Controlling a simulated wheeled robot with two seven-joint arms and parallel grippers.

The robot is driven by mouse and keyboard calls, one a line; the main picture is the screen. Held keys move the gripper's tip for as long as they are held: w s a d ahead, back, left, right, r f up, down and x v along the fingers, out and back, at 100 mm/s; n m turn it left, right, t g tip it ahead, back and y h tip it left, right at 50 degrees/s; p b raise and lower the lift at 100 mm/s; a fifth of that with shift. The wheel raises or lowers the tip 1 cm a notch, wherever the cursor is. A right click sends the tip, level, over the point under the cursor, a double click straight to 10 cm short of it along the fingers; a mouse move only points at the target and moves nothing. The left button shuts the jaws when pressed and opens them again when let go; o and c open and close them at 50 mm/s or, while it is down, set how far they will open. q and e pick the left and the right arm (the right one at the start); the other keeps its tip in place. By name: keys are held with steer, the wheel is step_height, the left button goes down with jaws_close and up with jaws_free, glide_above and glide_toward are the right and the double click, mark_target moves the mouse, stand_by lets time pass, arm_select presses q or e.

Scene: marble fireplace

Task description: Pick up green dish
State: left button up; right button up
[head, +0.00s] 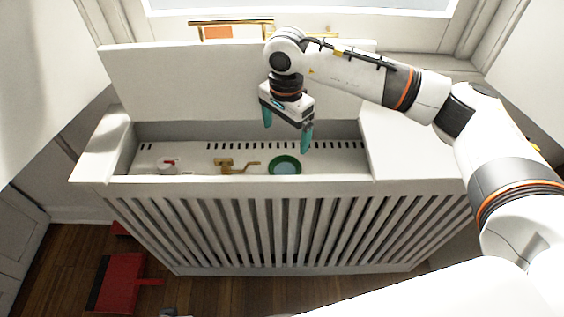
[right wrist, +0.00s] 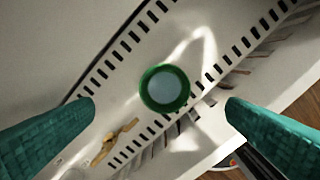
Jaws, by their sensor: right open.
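The green dish (head: 285,165) is small and round with a green rim and a pale blue inside. It lies in the recess of the white slatted cabinet in the head view. In the right wrist view the dish (right wrist: 165,89) sits near the middle, between the two teal fingers but farther down. My right gripper (head: 287,134) is open and empty, pointing down above the dish, apart from it. Its fingers also show at the left and right edges of the right wrist view (right wrist: 160,118). My left gripper is not in view.
A brass piece (head: 235,165) lies left of the dish, and a small white and red item (head: 168,165) is farther left. The recess is edged by the slatted front (head: 270,230) and a raised back panel (head: 180,85). A red object (head: 118,283) lies on the floor.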

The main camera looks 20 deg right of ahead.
glide_above(286, 171)
steer(key=f, duration=0.6)
steer(key=shift+w+f, duration=0.3)
steer(key=f, duration=0.2)
steer(key=f+b, duration=0.1)
steer(key=f, duration=0.1)
steer(key=shift+s+f, duration=0.1)
steer(key=shift+s, duration=0.25)
steer(key=shift+f, duration=0.4)
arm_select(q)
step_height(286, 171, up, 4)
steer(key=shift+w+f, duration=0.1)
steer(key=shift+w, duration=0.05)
arm_select(e)
steer(key=shift+w, duration=0.1)
steer(key=c, duration=1.1)
steer(key=shift+r, duration=0.1)
